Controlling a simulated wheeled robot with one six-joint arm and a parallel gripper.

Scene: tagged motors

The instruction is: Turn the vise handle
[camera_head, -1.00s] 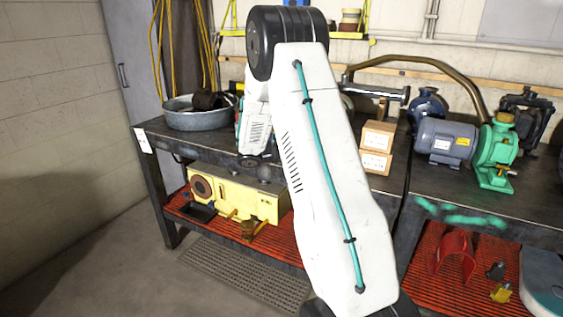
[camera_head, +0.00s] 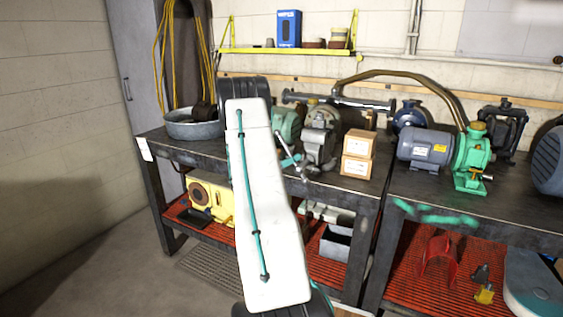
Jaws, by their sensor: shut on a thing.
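The grey vise (camera_head: 320,138) stands on the dark workbench, just right of my arm. Its thin metal handle (camera_head: 303,168) slants down to the right in front of the vise body. My gripper (camera_head: 291,160) shows only as a small teal part at the handle, right of my white arm link. It is shut on the vise handle. The rest of my gripper is hidden behind my arm.
Two stacked cartons (camera_head: 357,153) stand close right of the vise. A grey tub (camera_head: 193,124) is at the bench's left end. A grey motor (camera_head: 425,149) and green pump (camera_head: 472,155) stand farther right.

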